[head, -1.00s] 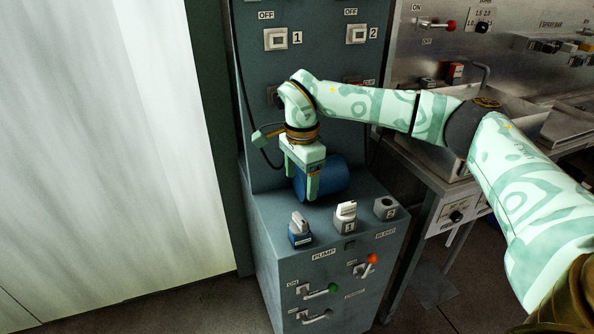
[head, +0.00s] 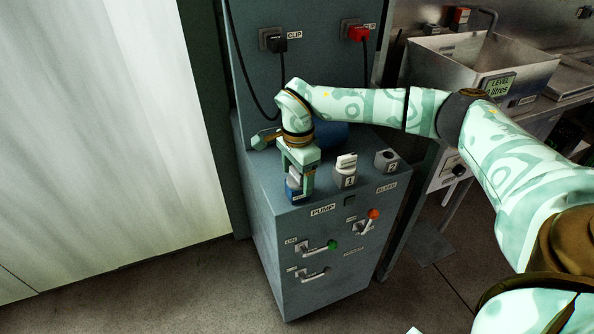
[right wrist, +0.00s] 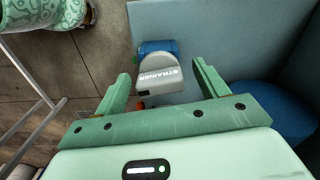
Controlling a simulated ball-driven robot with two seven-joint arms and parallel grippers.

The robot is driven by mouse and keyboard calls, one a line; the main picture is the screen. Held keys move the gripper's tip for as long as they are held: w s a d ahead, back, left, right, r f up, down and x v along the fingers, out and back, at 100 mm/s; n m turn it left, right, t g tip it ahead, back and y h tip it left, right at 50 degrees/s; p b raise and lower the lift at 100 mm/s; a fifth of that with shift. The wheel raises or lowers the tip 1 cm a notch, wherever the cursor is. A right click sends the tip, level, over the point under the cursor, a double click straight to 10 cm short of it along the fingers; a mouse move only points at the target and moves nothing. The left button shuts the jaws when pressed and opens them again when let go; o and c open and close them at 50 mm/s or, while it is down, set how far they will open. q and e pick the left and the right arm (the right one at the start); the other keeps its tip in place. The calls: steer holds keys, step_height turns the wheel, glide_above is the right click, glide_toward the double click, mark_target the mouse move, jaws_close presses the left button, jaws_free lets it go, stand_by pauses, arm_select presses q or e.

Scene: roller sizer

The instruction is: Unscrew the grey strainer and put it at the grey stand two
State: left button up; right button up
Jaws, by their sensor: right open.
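The grey strainer (right wrist: 158,80), a flat-sided grey cap lettered STRAINER, sits on a blue base (right wrist: 157,47) in the right wrist view. In the head view the strainer (head: 293,182) is at the left front of the cabinet top, partly hidden by my right gripper. My right gripper (head: 299,181) points down over it. Its jaws are open, with one finger on each side of the strainer and gaps visible in the right wrist view. Grey stand two (head: 386,160), marked 2, is at the right of the cabinet top, with an empty-looking dark opening. My left gripper is not in view.
Stand one (head: 345,178), marked 1, holds a pale grey capped part (head: 346,160) between the strainer and stand two. A blue cylinder (head: 331,134) lies behind my right gripper.

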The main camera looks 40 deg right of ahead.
steer(key=c, duration=1.2)
steer(key=shift+o, duration=0.2)
steer(key=shift+r+n+p, duration=0.15)
steer(key=shift+n+p, duration=0.35)
steer(key=shift+n, duration=0.2)
steer(key=shift+o, duration=0.2)
steer(key=n+p, duration=0.1)
steer(key=n, duration=0.2)
steer(key=shift+w+r+p, duration=0.1)
steer(key=shift+r+p, duration=0.05)
steer(key=shift+p, duration=0.25)
steer(key=shift+n, duration=0.6)
steer(key=shift+c, duration=0.2)
steer(key=shift+d, duration=0.3)
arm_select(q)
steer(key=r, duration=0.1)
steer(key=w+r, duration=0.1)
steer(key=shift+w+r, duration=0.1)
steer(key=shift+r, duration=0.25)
arm_select(e)
steer(key=shift+f, duration=0.2)
steer(key=shift+a, duration=0.1)
